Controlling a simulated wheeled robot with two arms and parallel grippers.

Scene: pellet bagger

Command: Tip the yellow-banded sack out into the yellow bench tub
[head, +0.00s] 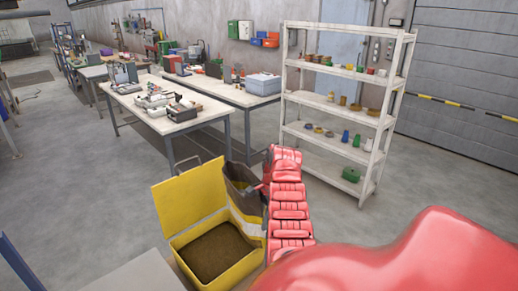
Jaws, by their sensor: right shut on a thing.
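The yellow bench tub (232,275) stands low in the middle of the head view. Its yellow panel (188,197) rises at the back left, and brown material (215,252) shows inside. The sack (247,205) is dark at the top with white and yellow bands lower down. It is at the tub's right rear side and leans a little. Whether it touches the tub I cannot tell. My right gripper (264,187) is shut on the sack's upper right edge; the fingertips are partly hidden. My left gripper is not in view.
A white shelf rack (337,105) with small parts stands behind on the right. Two workbenches (168,122) with tools and boxes stand behind on the left. A grey surface (140,275) lies at the lower left. Open floor (110,190) lies between.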

